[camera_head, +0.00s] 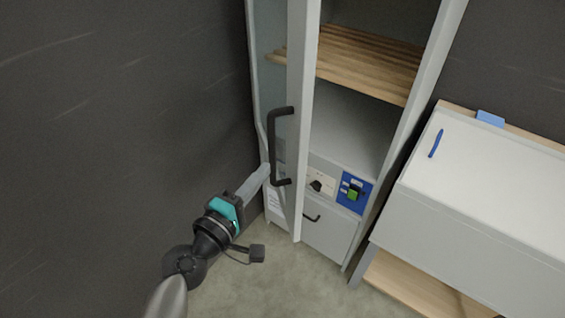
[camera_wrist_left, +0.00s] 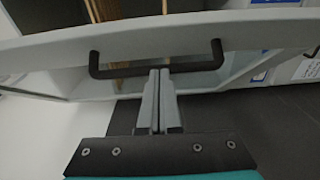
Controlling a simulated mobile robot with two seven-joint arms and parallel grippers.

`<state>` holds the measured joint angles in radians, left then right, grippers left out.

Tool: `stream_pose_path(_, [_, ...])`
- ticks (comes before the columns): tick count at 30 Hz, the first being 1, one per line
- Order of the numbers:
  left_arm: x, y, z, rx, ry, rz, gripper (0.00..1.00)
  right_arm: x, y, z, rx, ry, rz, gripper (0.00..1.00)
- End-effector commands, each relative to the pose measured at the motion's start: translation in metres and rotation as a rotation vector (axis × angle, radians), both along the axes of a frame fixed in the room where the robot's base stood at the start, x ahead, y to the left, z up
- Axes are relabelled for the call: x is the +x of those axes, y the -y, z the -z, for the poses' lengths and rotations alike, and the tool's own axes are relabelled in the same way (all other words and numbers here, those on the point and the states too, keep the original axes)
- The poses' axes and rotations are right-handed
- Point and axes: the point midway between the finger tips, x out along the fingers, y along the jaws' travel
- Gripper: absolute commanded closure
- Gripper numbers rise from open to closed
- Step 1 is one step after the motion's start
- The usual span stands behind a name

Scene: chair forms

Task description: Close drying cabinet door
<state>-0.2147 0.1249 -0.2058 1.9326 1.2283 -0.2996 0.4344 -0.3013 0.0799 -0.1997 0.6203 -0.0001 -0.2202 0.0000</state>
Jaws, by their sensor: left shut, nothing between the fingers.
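The drying cabinet (camera_head: 350,130) is tall and grey, with slatted wooden shelves inside. Its door (camera_head: 301,60) stands open, seen nearly edge-on, with a dark bar handle (camera_head: 275,147) on it. My left gripper (camera_head: 264,172) is shut and empty, its fingertips close to the lower part of the handle in the head view. In the left wrist view the shut fingers (camera_wrist_left: 159,75) reach the dark handle (camera_wrist_left: 155,69) near its middle; I cannot tell whether they touch it. My right gripper is not in view.
A control panel with a green switch (camera_head: 353,194) sits low in the cabinet, above a drawer (camera_head: 325,225). A white-topped cabinet (camera_head: 490,170) with a blue pen-like object (camera_head: 436,143) stands at the right. A dark wall (camera_head: 120,100) is at the left. Bare floor (camera_head: 280,280) lies in front.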

Motion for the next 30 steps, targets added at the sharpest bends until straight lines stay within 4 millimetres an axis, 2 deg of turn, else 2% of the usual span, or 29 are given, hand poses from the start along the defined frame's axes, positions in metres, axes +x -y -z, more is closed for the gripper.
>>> stream_pose_path(2, [0.012,0.007,-0.002,-0.003,0.001,0.001,1.00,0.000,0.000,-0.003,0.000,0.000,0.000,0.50])
stream_pose_path(6, [0.016,0.027,-0.002,-0.005,-0.002,0.001,1.00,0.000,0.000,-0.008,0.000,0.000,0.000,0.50])
stream_pose_path(12, [0.020,0.042,0.000,-0.002,-0.001,0.001,1.00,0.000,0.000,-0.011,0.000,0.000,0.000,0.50])
stream_pose_path(30, [0.019,0.046,0.000,-0.002,-0.001,-0.002,1.00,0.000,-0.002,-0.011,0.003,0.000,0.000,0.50])
